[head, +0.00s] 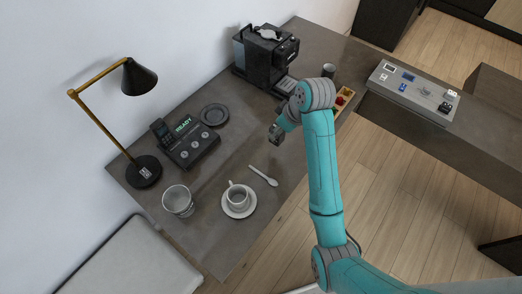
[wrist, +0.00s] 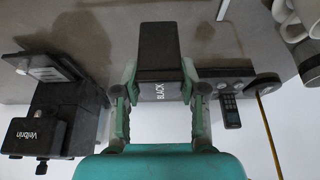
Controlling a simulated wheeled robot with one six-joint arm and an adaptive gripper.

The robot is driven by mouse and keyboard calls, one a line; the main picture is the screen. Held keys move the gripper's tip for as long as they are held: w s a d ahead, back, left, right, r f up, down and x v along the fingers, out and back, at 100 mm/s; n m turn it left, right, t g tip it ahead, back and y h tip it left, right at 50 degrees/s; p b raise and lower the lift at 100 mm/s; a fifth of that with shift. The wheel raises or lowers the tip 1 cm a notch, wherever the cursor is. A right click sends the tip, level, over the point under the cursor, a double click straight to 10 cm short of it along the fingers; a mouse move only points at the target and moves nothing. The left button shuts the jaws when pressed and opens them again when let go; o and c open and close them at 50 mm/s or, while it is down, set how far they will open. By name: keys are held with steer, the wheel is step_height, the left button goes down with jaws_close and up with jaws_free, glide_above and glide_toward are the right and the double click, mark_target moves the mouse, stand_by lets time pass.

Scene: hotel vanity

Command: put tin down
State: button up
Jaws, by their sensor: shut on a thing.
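A black tin (wrist: 158,45) with "BLACK" written on it is between my gripper's fingers (wrist: 160,80) in the wrist view. The fingers are shut on its two sides. In the head view my gripper (head: 276,133) is over the middle of the dark vanity top (head: 236,152), to the right of the round dark dish. The tin is small and hard to make out there. I cannot tell how far its base is from the surface.
A coffee machine (head: 266,55), dark dish (head: 214,114), phone unit (head: 188,142), lamp (head: 144,170), ribbed bucket (head: 178,200), cup on saucer (head: 238,199) and spoon (head: 263,176) stand around. A small compartment tray (head: 345,98) and dark cup (head: 328,70) are behind my arm. Bare surface lies between dish and spoon.

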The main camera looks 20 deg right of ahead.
mark_target(277, 143)
steer(key=shift+f, duration=3.65)
steer(key=shift+f, duration=0.15)
steer(key=o, duration=1.2)
steer(key=shift+c, duration=0.2)
